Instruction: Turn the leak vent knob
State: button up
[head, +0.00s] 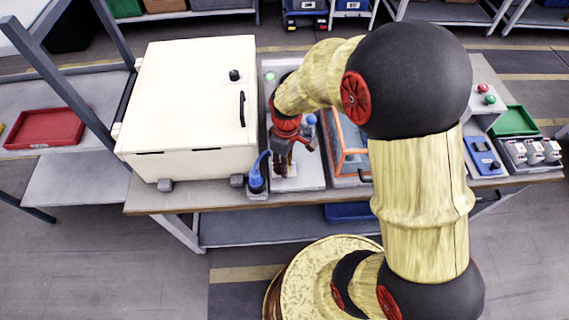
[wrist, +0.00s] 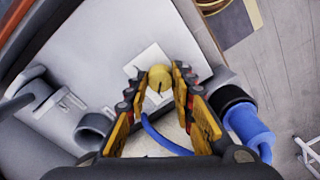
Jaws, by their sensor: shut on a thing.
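The leak vent knob appears to be the round yellow knob (wrist: 159,78) on a white square plate (wrist: 148,60) in the wrist view. My gripper (wrist: 166,84) has its two fingers on either side of the knob and is shut on it. The knob has a dark mark on its face. In the head view my gripper (head: 284,166) points down over the grey panel (head: 308,180), and the knob itself cannot be made out there.
A blue connector (wrist: 247,128) with a black collar stands right of the fingers; it also shows in the head view (head: 256,178). A white cabinet (head: 190,100) stands left of my gripper. An orange-framed case (head: 349,150) stands right. A blue cable (wrist: 165,143) runs below the fingers.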

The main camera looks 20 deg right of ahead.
grip_shut()
jog(key=shift+m+p, duration=0.3)
jog(key=m+p, duration=0.2)
jog(key=shift+r+m, duration=0.1)
jog(key=shift+m, duration=0.3)
jog(key=m+p, duration=0.3)
jog(key=m, duration=0.2)
jog(key=shift+s, duration=0.1)
jog(key=m+p, duration=0.2)
jog(key=m, duration=0.3)
jog(key=shift+a+t+p, duration=0.1)
jog(key=shift+t+p, duration=0.2)
jog(key=shift+p, duration=0.05)
jog(key=shift+m+p, duration=1.25)
jog(key=shift+m, duration=0.95)
jog(key=o, duration=0.8)
grip_release()
